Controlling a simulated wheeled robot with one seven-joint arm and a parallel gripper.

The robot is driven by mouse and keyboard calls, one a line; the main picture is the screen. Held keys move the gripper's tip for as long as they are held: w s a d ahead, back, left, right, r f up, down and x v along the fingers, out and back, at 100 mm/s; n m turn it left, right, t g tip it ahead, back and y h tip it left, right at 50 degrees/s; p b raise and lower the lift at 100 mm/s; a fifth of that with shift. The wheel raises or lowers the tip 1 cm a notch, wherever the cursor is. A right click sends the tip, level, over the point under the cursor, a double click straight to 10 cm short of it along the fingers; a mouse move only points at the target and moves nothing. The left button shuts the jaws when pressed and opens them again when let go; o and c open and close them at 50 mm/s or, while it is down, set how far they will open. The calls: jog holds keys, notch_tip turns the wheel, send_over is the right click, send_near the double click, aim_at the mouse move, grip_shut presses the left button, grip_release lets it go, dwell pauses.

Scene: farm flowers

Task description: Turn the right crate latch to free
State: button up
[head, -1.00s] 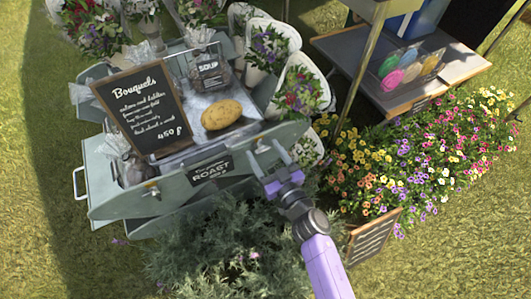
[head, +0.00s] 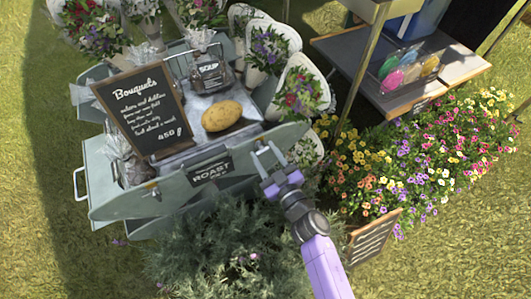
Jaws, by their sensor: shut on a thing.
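The grey-green crate (head: 237,165) stands left of centre, its front panel facing me, with a dark "ROAST" label (head: 211,171) on it. My gripper (head: 266,155) is at the right end of that front panel, reaching in from the lower right. Its jaws are shut on the right crate latch, which is mostly hidden between the fingers, so I cannot tell its angle. A small brass-coloured left latch (head: 154,190) shows at the left end of the same panel.
A potato (head: 222,115), a "SOUP" bag (head: 209,73) and a Bouquets chalkboard (head: 142,110) are on the crate. Wrapped bouquets (head: 302,92) stand behind and to the right. Bushy plants (head: 225,245) grow below the panel, and colourful flowers (head: 430,150) lie to the right.

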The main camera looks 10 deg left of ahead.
jog(key=n, duration=0.7)
jog(key=shift+s+f+b, duration=0.1)
jog(key=shift+f+b, duration=0.05)
jog(key=shift+b, duration=0.25)
jog(key=n, duration=0.4)
jog(key=shift+a+f+b, duration=0.1)
jog(key=shift+b, duration=0.3)
jog(key=shift+n+b, duration=0.5)
jog(key=shift+n, duration=1.6)
jog(key=o, duration=1.4)
jog(key=shift+c, duration=0.2)
jog(key=shift+s, duration=0.15)
